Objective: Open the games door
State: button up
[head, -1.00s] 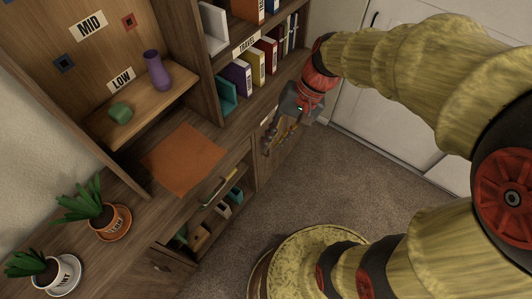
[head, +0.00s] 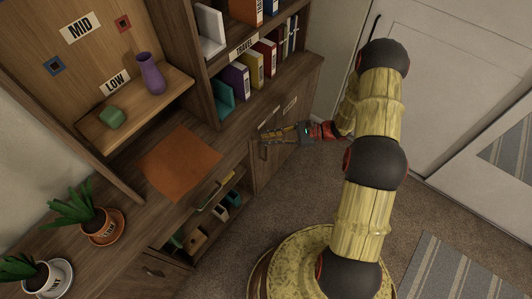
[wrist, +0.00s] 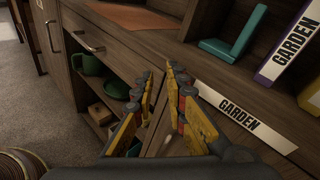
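Two labelled cabinet doors sit below the bookshelf in the head view: a left door (head: 259,171) and a right door (head: 299,116). Their small labels are too small to read there, so I cannot tell which is the games door. My gripper (head: 268,137) is in front of these doors, its fingers pointing left toward the left door's upper part. In the wrist view my gripper (wrist: 165,76) shows two yellow-and-grey fingers apart, with no object clearly held. A wooden door face lies beyond and below the fingers. Whether a fingertip touches it, I cannot tell.
A label reading GARDEN (wrist: 243,113) is right of the fingers. An open cubby holds a green mug (wrist: 90,64) and other items. A drawer handle (wrist: 88,42) sticks out at upper left. An orange mat (head: 180,160) lies on the desk. Carpet is clear before the cabinet.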

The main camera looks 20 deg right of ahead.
jog(key=d+f+m+t+h, duration=0.1)
jog(key=d+f+m+t, duration=0.25)
jog(key=f, duration=0.55)
jog(key=d+f+m+t+h, duration=0.15)
jog(key=f+m+t, duration=0.3)
jog(key=f, duration=0.45)
jog(key=m+b, duration=0.1)
jog(key=b, duration=0.1)
send_over(266, 160)
jog(key=shift+w+d+f, duration=0.1)
jog(key=shift+w+f, duration=0.1)
jog(key=shift+w, duration=0.1)
jog(key=shift+c, duration=0.5)
grip_shut()
jog(key=shift+s+y, duration=0.1)
jog(key=shift+y, duration=0.15)
